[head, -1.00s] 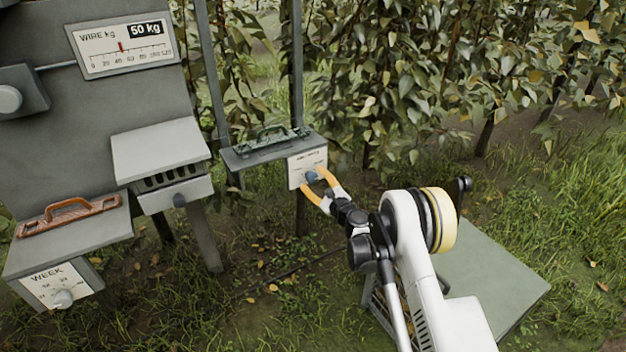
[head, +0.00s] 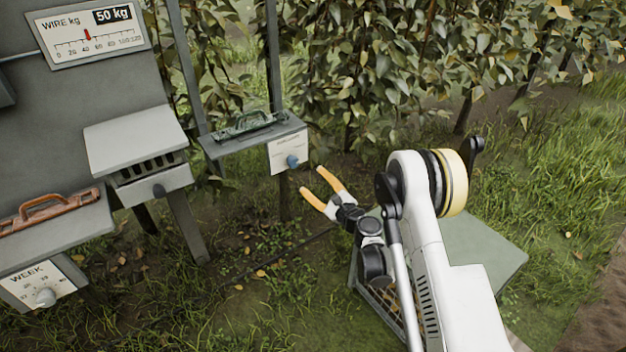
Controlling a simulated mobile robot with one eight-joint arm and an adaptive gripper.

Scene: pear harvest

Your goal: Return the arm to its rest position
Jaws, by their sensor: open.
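My gripper (head: 311,183) is open and empty, its two orange fingers spread apart. It is in the head view, right of the small box with a blue knob (head: 292,161), with a clear gap between the fingertips and the knob. My white arm reaches up from the lower right and bends at a joint with a yellow band. Ground and leaves show behind the fingers.
A green tool lies on the small shelf (head: 276,137). At left stand a grey panel with a wire gauge (head: 88,32), a slotted box (head: 138,140), an orange-brown tool (head: 45,211) and a WEEK dial box (head: 38,283). A grey-green board (head: 490,248) lies behind my arm. Leafy trees fill the back.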

